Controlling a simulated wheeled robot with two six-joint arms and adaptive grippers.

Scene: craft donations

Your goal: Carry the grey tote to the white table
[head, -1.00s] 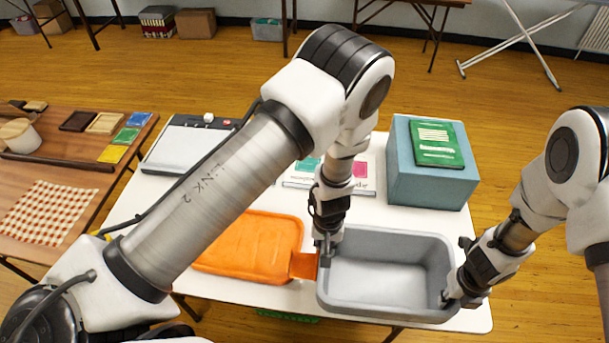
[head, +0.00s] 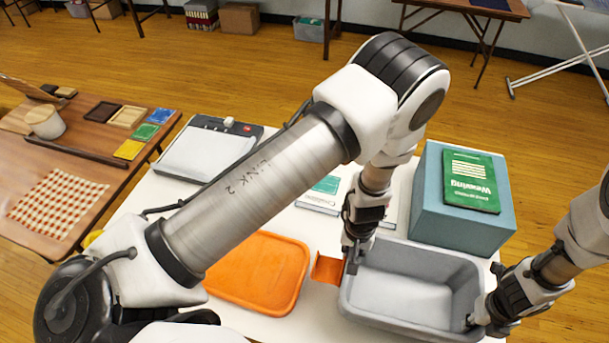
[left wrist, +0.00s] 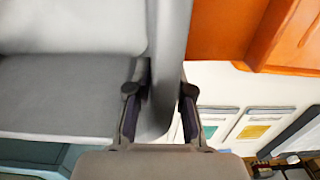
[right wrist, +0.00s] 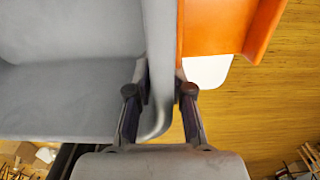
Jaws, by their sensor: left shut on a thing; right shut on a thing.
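The grey tote (head: 415,285) is an open, empty-looking bin at the front right of the white table (head: 178,190). An orange flap (head: 327,268) sticks out at its left end, and orange shows outside its wall in the right wrist view (right wrist: 215,28). My left gripper (head: 350,262) is shut on the tote's left wall, which runs between its fingers in the left wrist view (left wrist: 160,95). My right gripper (head: 476,320) is shut on the right wall. The tote's underside is hidden, so I cannot tell how high it is above the tabletop.
A blue box (head: 465,222) with a green book (head: 472,181) on it stands close behind the tote. An orange lid (head: 260,272) lies left of it. A paper trimmer (head: 205,150) is at the back left. A brown table (head: 95,160) stands at far left, with open floor behind.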

